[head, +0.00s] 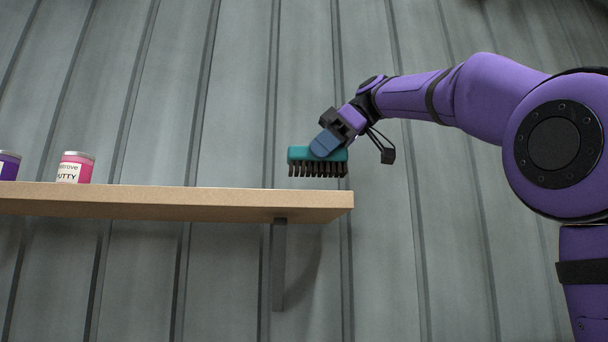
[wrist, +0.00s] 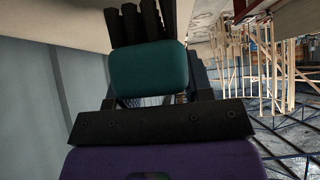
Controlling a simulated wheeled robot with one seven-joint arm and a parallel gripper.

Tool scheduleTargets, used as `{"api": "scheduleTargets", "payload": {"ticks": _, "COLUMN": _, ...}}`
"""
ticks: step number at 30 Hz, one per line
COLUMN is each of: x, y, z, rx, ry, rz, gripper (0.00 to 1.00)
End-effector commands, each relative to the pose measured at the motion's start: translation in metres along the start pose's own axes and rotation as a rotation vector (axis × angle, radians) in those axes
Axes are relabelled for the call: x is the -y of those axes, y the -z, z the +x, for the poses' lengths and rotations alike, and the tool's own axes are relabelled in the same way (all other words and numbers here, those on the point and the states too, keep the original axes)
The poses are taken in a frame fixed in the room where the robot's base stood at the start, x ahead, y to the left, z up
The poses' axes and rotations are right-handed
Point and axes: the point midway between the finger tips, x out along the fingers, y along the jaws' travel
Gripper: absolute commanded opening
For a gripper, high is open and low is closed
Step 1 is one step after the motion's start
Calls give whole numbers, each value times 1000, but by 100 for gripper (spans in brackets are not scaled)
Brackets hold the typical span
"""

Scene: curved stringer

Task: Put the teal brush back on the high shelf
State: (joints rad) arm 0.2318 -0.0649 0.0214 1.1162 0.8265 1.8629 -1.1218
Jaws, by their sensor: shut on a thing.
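The teal brush (head: 299,154) has a teal back and dark bristles pointing down. My gripper (head: 327,146) is shut on it from above and to the right. The brush is level, just above the right end of the high shelf (head: 200,203), with a small gap showing under the bristles. From this low angle I cannot tell how far over the shelf's depth it is. In the wrist view the teal back (wrist: 150,70) fills the middle, with dark bristles (wrist: 146,22) at the top. The fingertips are partly hidden there.
A pink putty tin (head: 76,168) and a purple tin (head: 9,165) stand on the shelf at the left. The shelf between the pink tin and the brush looks clear. A grey bracket (head: 279,265) holds the shelf against the ribbed grey wall (head: 430,230).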

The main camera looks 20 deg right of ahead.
Motion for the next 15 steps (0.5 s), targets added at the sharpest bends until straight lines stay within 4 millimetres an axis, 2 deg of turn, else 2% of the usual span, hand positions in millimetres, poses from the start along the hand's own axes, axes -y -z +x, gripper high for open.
{"api": "scheduleTargets", "payload": {"ticks": 3, "x": -14, "y": 10, "z": 13, "rx": 1, "ry": 1, "rz": -2, "gripper": 16}}
{"api": "scheduleTargets", "payload": {"ticks": 8, "x": -21, "y": 17, "z": 21, "rx": -1, "ry": -1, "rz": -2, "gripper": 16}}
{"api": "scheduleTargets", "payload": {"ticks": 15, "x": -22, "y": 3, "z": 36, "rx": 0, "ry": -1, "rz": 2, "gripper": 16}}
